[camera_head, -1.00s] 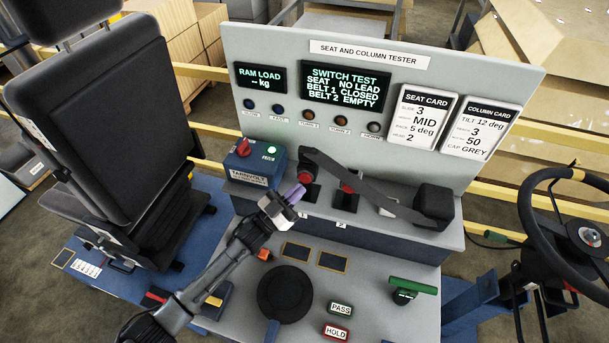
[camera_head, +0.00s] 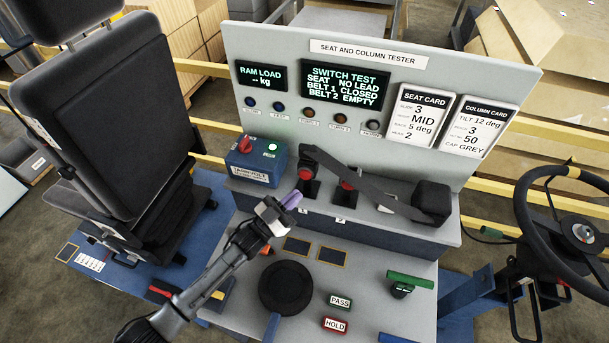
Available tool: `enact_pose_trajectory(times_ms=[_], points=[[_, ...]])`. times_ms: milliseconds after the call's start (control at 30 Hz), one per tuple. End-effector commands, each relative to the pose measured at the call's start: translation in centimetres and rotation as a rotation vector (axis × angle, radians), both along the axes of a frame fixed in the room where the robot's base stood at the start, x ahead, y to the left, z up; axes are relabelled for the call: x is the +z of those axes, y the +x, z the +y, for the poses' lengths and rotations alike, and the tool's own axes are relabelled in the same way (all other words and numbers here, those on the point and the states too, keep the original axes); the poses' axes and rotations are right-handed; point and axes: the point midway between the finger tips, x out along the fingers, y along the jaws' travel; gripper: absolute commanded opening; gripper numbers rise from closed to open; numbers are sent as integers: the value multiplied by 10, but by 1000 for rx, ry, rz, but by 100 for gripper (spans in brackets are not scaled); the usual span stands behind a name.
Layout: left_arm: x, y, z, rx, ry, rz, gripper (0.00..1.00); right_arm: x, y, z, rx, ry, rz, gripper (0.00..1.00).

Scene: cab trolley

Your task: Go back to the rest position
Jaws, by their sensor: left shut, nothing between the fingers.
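My left gripper (camera_head: 290,201) is shut and empty, its purple fingertips together. It hangs in front of the step of the grey seat and column tester (camera_head: 235,40), below the red belt buckles. My left arm comes in from the bottom left. My right gripper does not show.
The tester carries a blue box with a red knob (camera_head: 256,161), a dark belt (camera_head: 378,188) ending in a black block (camera_head: 432,203), a black round pad (camera_head: 286,288) and PASS (camera_head: 340,301) and HOLD (camera_head: 335,324) buttons. A seat (camera_head: 105,110) stands left, a steering wheel (camera_head: 584,232) right.

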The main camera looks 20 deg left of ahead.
Motion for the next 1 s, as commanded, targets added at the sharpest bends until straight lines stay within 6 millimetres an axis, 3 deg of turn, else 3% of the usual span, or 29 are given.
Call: enact_pose_trajectory(times_ms=[367,567,767,1000], points=[[-5,-3,-2,16,2,32,0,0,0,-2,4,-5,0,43],[-38,-26,-9,129,37,256,0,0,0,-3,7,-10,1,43],[-83,-80,-7,276,117,615,0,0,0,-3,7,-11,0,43],[-124,-179,10,398,248,1071,0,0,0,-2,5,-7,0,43]])
